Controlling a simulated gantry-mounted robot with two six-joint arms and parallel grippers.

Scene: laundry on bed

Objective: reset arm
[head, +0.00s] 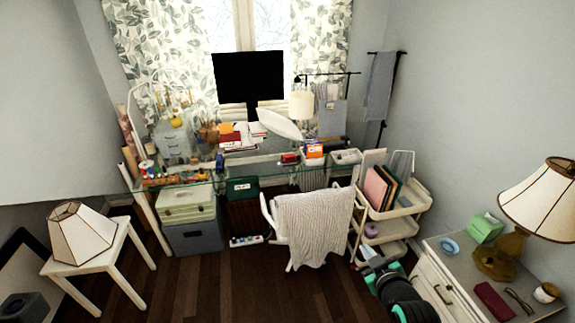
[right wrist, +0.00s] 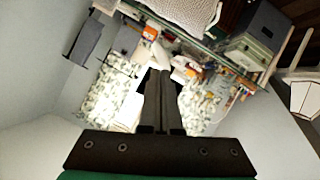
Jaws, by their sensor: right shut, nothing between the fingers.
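My right gripper (head: 371,257) shows at the lower right of the head view, in front of the white cart and left of the bedside cabinet. It is shut and empty. In the right wrist view its two dark fingers (right wrist: 160,100) lie together, with nothing between them. That view is turned nearly upside down and looks toward the desk and window. My left gripper is not in the head view.
A glass desk (head: 200,183) crowded with items stands at the back. A chair with a draped blanket (head: 312,225), a white cart (head: 410,207) and a cabinet (head: 440,283) with a lamp (head: 540,198) are near. The dark wooden floor (head: 220,285) is clear in front.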

